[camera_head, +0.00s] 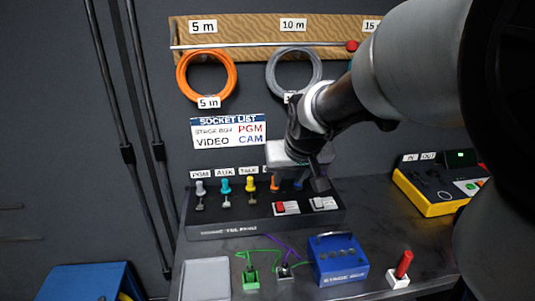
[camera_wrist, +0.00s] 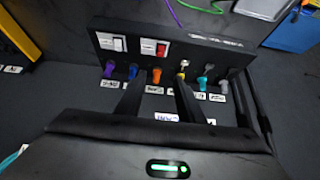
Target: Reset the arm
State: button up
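My arm reaches in from the right in the head view, and my gripper (camera_head: 318,178) hangs over the right part of the black connector panel (camera_head: 230,228). In the wrist view my gripper (camera_wrist: 157,82) shows two dark fingers spread apart, with nothing visible between them but the panel beyond. An orange plug (camera_wrist: 156,76) on the panel shows in that gap. Whether the fingertips touch anything is not clear. My arm hides part of the panel's right side in the head view.
Colored plugs and a red switch (camera_head: 286,207) sit on the panel. A blue stage box (camera_head: 338,266), a green connector (camera_head: 251,277), a grey tray (camera_head: 207,280) and a red-handled switch (camera_head: 402,266) stand in front. A yellow tester (camera_head: 440,190) is right. Cable coils hang behind.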

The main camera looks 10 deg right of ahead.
jog(key=shift+r, duration=0.15)
jog(key=s+r, duration=0.2)
jog(key=s, duration=0.9)
jog(key=s+r, duration=0.2)
jog(key=s, duration=1)
notch_tip(320, 180, up, 16)
jog(key=p, duration=1.6)
jog(key=shift+w+g, duration=0.4)
